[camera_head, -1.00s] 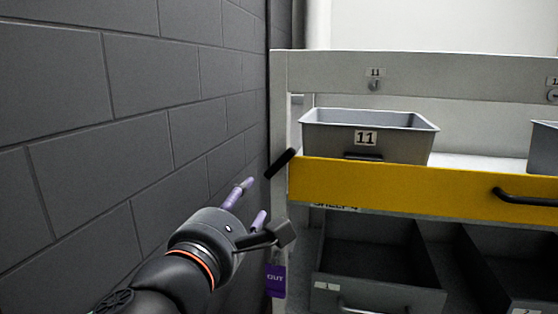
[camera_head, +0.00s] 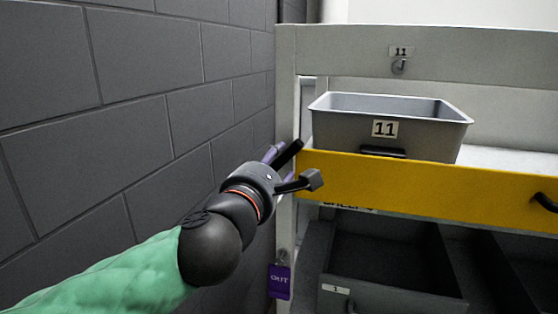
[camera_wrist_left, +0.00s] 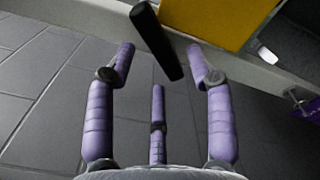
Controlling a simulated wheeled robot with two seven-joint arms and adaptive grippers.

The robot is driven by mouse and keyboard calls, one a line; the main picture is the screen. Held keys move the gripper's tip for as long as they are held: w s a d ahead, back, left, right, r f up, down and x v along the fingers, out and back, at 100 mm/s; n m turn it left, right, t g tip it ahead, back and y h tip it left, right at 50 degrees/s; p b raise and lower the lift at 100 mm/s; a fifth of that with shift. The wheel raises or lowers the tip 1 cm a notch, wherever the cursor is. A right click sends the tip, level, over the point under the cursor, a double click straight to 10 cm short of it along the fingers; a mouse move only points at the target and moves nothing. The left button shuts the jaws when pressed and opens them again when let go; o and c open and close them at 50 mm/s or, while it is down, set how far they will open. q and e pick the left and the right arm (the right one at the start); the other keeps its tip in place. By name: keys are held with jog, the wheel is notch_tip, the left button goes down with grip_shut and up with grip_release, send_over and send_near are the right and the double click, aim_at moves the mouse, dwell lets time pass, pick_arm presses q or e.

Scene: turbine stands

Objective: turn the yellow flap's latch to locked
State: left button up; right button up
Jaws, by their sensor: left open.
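The yellow flap (camera_head: 420,190) spans the front of the shelf below the bin numbered 11. Its latch is a black bar (camera_head: 287,154) at the flap's left end, tilted up to the right. In the left wrist view the latch (camera_wrist_left: 157,42) lies slantwise ahead of my fingers, with the yellow flap (camera_wrist_left: 215,18) behind it. My left gripper (camera_head: 274,152) is at the latch, its purple fingers partly hidden behind its own wrist. In the left wrist view the left gripper (camera_wrist_left: 160,62) is open, fingers apart on either side of the latch's lower end. Contact cannot be told. My right gripper is not in view.
A grey brick wall (camera_head: 140,120) stands close to the left of my arm. The grey bin (camera_head: 345,127) sits above the flap. A purple tag (camera_head: 279,281) hangs from the shelf post below the latch. A dark lower bin (camera_head: 385,285) is beneath the flap.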

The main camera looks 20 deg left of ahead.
aim_at(285, 157)
pick_arm(q)
jog(key=shift+w+r, duration=0.1)
jog(key=shift+w, duration=1.15)
jog(key=shift+s, duration=0.1)
grip_shut()
